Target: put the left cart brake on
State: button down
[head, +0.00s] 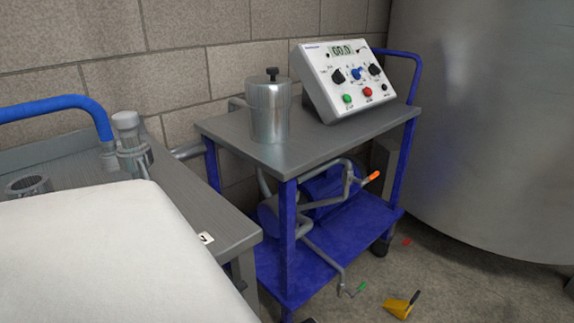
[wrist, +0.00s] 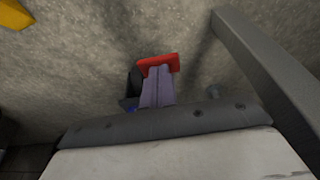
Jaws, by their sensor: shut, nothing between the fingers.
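The left cart (head: 232,232) has a grey top and a blue handle (head: 60,107). My white arm hides much of it in the head view. In the wrist view a red brake pedal (wrist: 158,62) shows low over the floor, beside a dark caster wheel (wrist: 133,84). My gripper (wrist: 157,72) is shut, its pale fingers together and empty, with the tips at the pedal's near edge. I cannot tell whether they touch it, or whether the pedal is up or down. My gripper is not visible in the head view.
A grey bar (wrist: 262,65) runs close at the right in the wrist view. A second cart (head: 345,240) with blue legs carries a metal canister (head: 268,112) and a control box (head: 350,85). A yellow wedge (head: 401,306) lies on the floor before a large tank (head: 490,130).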

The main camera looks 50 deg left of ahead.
jog(key=shift+d+b+x, duration=0.15)
jog(key=shift+b+x, duration=0.4)
jog(key=shift+x, duration=0.15)
jog(key=shift+d+b+x, duration=0.2)
jog(key=shift+b+x, duration=0.3)
jog(key=shift+x, duration=0.2)
jog(key=shift+a+p+v, duration=0.25)
jog(key=shift+p+v, duration=0.7)
jog(key=shift+a+p+v, duration=0.2)
jog(key=shift+p+v, duration=0.8)
jog(key=shift+a+p+v, duration=0.25)
jog(key=shift+p+v, duration=0.7)
jog(key=shift+r, duration=0.15)
